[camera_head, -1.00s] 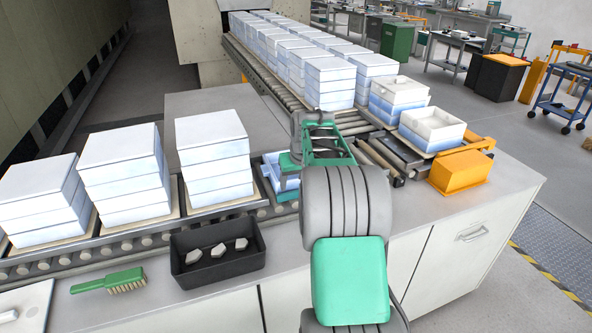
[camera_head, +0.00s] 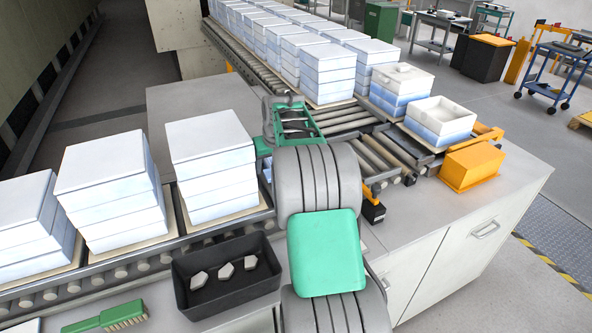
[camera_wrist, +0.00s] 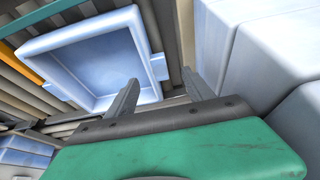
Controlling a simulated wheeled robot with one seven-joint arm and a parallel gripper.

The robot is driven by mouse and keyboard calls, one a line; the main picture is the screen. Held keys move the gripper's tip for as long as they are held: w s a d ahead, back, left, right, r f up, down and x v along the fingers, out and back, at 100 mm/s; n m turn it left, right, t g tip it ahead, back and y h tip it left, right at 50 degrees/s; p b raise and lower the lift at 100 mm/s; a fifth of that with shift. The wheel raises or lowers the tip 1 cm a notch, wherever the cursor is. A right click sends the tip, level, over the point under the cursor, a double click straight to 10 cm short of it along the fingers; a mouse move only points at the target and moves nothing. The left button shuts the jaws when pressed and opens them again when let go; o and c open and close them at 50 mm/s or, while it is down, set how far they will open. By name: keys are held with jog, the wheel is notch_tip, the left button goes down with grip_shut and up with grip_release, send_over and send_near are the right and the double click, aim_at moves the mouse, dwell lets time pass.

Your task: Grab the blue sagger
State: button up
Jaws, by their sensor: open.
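The pale blue sagger (camera_wrist: 100,58), an empty open square box, shows at the upper left of the wrist view. In the head view it is mostly hidden behind my arm. My gripper (camera_wrist: 160,88) is open, with its two dark fingers apart. In the wrist view the left finger overlaps the sagger's near rim corner, and the right finger is beside its right wall. I cannot tell whether they touch. Nothing is held.
White-and-blue stacks (camera_head: 213,172) stand close on the roller conveyor at left. They also crowd the right side of the wrist view (camera_wrist: 270,60). A black bin (camera_head: 226,284), green brush (camera_head: 106,318) and yellow box (camera_head: 471,167) lie on the bench. More stacks (camera_head: 327,75) stand behind.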

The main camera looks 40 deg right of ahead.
aim_at(271, 172)
jog(key=x, duration=0.2)
jog(key=p+x, duration=0.1)
jog(key=x, duration=0.1)
jog(key=p+x, duration=0.1)
jog(key=x, duration=0.1)
jog(key=shift+d+f, duration=0.1)
jog(key=shift+d, duration=0.3)
jog(key=shift+c, duration=0.4)
jog(key=shift+a, duration=0.1)
grip_shut()
jog(key=shift+w, duration=0.15)
dwell(0.4)
